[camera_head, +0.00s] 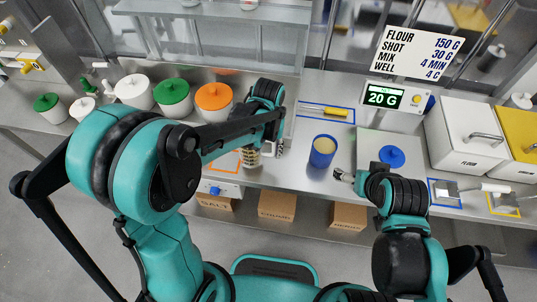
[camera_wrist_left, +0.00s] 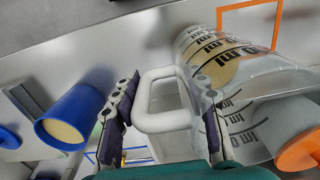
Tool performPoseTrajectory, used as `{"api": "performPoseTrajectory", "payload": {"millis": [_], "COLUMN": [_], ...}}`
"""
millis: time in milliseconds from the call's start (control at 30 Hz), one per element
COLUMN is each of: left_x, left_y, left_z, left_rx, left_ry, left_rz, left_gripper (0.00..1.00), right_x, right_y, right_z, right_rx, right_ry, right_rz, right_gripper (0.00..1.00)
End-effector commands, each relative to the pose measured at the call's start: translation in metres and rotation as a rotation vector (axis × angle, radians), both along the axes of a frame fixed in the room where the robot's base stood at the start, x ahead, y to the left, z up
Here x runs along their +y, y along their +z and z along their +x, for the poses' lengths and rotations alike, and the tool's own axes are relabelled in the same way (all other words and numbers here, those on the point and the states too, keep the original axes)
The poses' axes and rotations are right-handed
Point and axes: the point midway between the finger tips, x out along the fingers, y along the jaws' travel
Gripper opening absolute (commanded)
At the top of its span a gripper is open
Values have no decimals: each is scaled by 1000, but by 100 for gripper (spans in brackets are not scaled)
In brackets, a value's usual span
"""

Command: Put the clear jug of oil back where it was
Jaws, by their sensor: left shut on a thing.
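The clear jug of oil (camera_head: 250,160), with dark markings and pale yellow oil, is mostly hidden behind my left arm in the head view. An orange outline (camera_head: 222,163) on the counter shows beside it. In the left wrist view the jug (camera_wrist_left: 228,50) lies to the right, with its white handle (camera_wrist_left: 160,88) between the fingers. My left gripper (camera_wrist_left: 160,115) is shut on that handle. I cannot tell whether the jug touches the counter. My right gripper (camera_head: 345,177) is near the counter's front edge, too small to read.
A blue cup (camera_head: 322,152) with yellow contents stands right of the jug. The scale display (camera_head: 383,97) reads 20 G, and a blue-lidded item (camera_head: 391,157) is beside the right arm. Lidded canisters, including an orange-lidded one (camera_head: 214,97), stand behind my left arm.

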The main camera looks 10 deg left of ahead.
Motion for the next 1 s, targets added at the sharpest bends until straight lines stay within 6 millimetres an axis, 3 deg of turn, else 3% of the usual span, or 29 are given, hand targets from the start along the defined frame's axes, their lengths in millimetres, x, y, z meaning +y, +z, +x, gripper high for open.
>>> {"api": "performPoseTrajectory", "payload": {"millis": [167,533,567,633,1000], "left_x": [0,0,0,0,0], "left_y": [-28,-32,-32,-31,-27], "left_z": [0,0,0,0,0], "left_rx": [0,0,0,0,0], "left_ry": [0,0,0,0,1], "left_rz": [0,0,0,0,0], "left_gripper": [0,0,48,64,64], "right_x": [0,0,0,0,0], "right_y": [-10,-13,-12,-11,-7], "right_z": [0,0,0,0,0], "right_rx": [0,0,0,0,0], "right_ry": [0,0,0,0,0], "right_rz": [0,0,0,0,0], "right_gripper": [88,88,88,88,88]}}
